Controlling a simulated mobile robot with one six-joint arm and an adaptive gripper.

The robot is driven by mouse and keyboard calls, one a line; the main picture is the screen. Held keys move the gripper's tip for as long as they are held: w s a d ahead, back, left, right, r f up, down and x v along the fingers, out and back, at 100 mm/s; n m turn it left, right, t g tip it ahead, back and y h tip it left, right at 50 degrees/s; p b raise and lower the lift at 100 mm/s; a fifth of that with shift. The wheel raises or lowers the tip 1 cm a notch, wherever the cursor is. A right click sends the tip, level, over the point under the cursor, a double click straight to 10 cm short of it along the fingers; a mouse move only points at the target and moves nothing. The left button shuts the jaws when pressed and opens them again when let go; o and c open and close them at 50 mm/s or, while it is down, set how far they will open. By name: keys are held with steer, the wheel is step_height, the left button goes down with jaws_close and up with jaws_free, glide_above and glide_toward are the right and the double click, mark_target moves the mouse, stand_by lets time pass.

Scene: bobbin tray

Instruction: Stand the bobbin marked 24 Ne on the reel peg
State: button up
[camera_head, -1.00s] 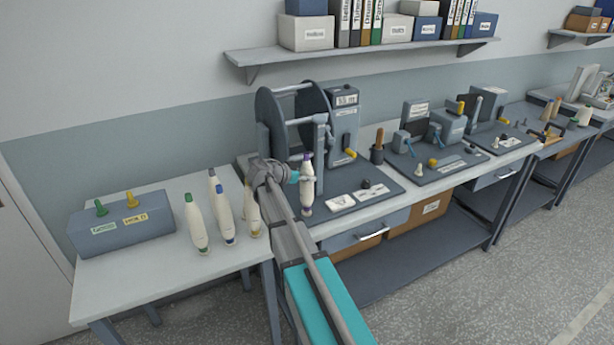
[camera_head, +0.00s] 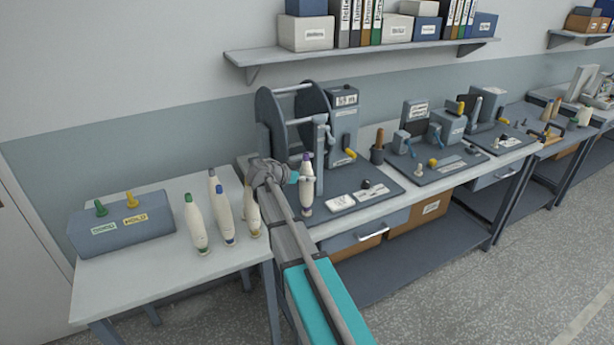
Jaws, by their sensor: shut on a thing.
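My gripper (camera_head: 298,177) is shut on a white bobbin with a purple tip (camera_head: 306,188). The bobbin is upright, at the front left of the reel machine's base plate, in front of the reel (camera_head: 293,118). Its lower end is at the base plate; I cannot tell whether it sits on a peg, and no reel peg shows. Any 24 Ne mark is too small to read. Other white bobbins stand on the left table: a green-tipped one (camera_head: 197,226), a blue-tipped one (camera_head: 225,217), one behind it (camera_head: 213,184), and one partly hidden by my arm (camera_head: 252,212).
A grey-blue box (camera_head: 121,228) with green and yellow knobs stands on the left table (camera_head: 165,280). White pads (camera_head: 341,202) lie on the base plate to the right. A shelf (camera_head: 360,52) hangs above.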

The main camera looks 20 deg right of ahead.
steer(key=shift+f+b, duration=0.55)
steer(key=shift+f, duration=0.05)
steer(key=o, duration=0.9)
steer(key=shift+o, duration=0.2)
steer(key=shift+a+r, duration=0.15)
steer(key=shift+a, duration=0.05)
steer(key=p+v, duration=0.4)
steer(key=v, duration=0.6)
steer(key=shift+a, duration=0.25)
stand_by(0.4)
steer(key=shift+s, duration=0.15)
stand_by(0.6)
steer(key=s+a+f+n+g+y, duration=0.1)
steer(key=s+a+f+n+y, duration=0.2)
steer(key=s, duration=0.5)
steer(key=s+a+f+n+y, duration=0.4)
steer(key=s+a+n+y, duration=0.1)
steer(key=s+n, duration=0.2)
steer(key=s+a+f+n+g+y, duration=0.1)
steer(key=s+a+f+n+y, duration=0.3)
steer(key=s, duration=0.5)
steer(key=shift+a+n+g+y, duration=0.3)
steer(key=shift+n+y, duration=0.2)
steer(key=shift+n, duration=0.2)
